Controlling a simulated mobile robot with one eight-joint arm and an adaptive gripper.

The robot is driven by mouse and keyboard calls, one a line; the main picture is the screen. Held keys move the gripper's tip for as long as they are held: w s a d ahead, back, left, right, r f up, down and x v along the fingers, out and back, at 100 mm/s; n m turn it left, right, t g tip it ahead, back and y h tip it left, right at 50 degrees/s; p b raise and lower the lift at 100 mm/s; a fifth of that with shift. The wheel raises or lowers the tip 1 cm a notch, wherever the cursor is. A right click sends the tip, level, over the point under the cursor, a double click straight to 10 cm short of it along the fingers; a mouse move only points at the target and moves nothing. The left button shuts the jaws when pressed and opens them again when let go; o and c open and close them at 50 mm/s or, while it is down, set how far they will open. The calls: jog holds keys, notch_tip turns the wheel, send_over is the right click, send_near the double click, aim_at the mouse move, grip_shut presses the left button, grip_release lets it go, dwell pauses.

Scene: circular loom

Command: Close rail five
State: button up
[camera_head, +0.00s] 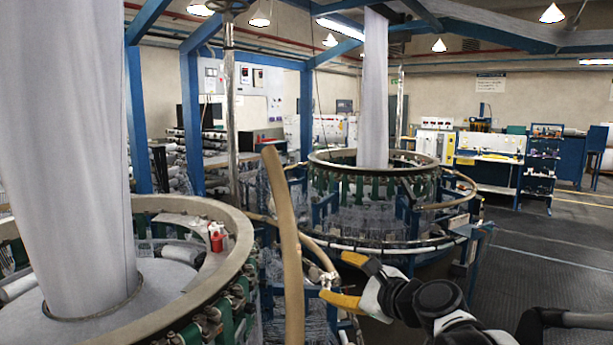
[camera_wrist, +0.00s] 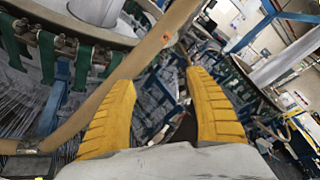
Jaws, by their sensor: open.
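My gripper (camera_head: 338,280) is open, with its two yellow fingers apart, right of the near loom. A tan curved rail (camera_head: 287,240) stands swung up and out in front of the near loom's rim (camera_head: 220,285). A second tan rail (camera_head: 305,242) curves toward my fingers, and its end appears to lie close to or between them. In the wrist view my fingers (camera_wrist: 160,80) are spread, and a long tan rail (camera_wrist: 150,55) runs diagonally past the left finger, which hides part of it. No number shows on the rails, so I cannot tell which is rail five.
A second circular loom (camera_head: 375,165) with its own outer ring stands behind my gripper. Green straps and blue frame parts crowd the near loom's side.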

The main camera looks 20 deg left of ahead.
aim_at(283, 208)
jog(key=w+a+r+m+t+y+p, duration=0.1)
jog(key=w+a+r+m+y+p, duration=0.1)
jog(key=w+a+r+m+p, duration=0.6)
jog(key=w+a, duration=0.2)
jog(key=a, duration=0.1)
jog(key=w+a+m+p, duration=0.1)
jog(key=w+a, duration=0.1)
jog(key=a, duration=0.1)
jog(key=w+a+m, duration=0.1)
jog(key=w+a, duration=0.1)
jog(key=a, duration=0.1)
jog(key=shift+w+a+r+t+y+p, duration=0.3)
jog(key=shift+w+a+r, duration=0.1)
jog(key=shift+c, duration=0.6)
grip_shut()
